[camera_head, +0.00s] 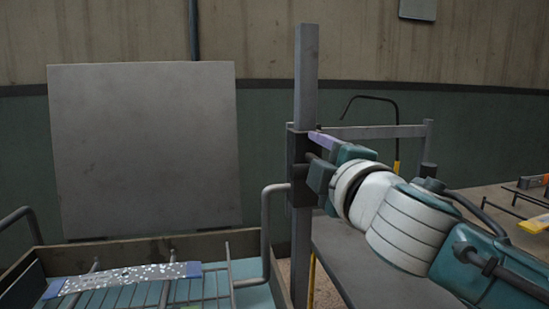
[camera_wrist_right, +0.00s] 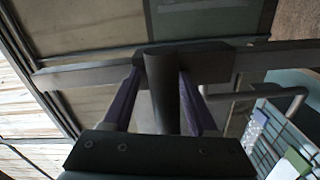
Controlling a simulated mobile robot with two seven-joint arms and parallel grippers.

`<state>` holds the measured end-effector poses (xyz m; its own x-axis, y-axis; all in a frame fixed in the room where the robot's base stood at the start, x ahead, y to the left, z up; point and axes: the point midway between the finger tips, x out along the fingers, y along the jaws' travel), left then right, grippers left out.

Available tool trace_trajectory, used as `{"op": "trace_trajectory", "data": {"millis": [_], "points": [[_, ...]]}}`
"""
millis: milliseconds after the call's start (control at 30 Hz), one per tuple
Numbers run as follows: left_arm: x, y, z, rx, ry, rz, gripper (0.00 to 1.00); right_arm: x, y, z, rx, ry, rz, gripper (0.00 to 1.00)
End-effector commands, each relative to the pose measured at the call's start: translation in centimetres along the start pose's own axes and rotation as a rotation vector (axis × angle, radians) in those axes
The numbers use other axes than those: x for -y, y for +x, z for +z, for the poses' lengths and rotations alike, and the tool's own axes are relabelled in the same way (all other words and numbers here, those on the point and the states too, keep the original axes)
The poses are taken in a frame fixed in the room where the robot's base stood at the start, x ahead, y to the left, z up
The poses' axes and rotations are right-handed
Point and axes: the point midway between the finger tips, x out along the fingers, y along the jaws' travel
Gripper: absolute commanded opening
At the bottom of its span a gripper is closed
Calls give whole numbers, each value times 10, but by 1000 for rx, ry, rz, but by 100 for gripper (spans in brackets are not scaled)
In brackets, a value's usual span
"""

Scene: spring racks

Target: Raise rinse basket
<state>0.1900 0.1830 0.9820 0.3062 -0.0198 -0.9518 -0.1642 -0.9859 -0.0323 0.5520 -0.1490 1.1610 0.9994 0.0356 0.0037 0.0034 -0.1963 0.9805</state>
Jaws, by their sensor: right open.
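The rinse basket (camera_head: 222,287) is a wire rack low in a tank at the lower left, also partly seen in the wrist view (camera_wrist_right: 262,147). Its bent grey arm (camera_head: 266,232) reaches toward a black sliding block (camera_head: 299,160) on an upright grey post (camera_head: 306,80). In the wrist view a dark round handle (camera_wrist_right: 160,92) sticks out from the block (camera_wrist_right: 200,62). My right gripper (camera_head: 316,143) is at the block. Its purple fingers (camera_wrist_right: 160,78) are open, one on each side of the handle, with gaps showing. My left gripper is out of view.
A speckled strip with blue ends (camera_head: 120,279) lies in the basket. A grey panel (camera_head: 145,150) stands behind the tank (camera_head: 235,240). A grey bench (camera_head: 365,270) and a table with tools (camera_head: 500,205) are at the right.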

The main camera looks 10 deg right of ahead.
Motion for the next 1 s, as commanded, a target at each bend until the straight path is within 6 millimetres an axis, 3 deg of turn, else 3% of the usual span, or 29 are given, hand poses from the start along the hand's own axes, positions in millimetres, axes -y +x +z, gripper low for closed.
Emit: {"op": "trace_trajectory", "data": {"millis": [167,600,1000], "points": [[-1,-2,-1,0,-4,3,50,1,-15,0,0,1,-2,59],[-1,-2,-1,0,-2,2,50,0,-87,0,-1,2,0,59],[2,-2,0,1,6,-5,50,-1,-99,0,-1,0,3,59]]}}
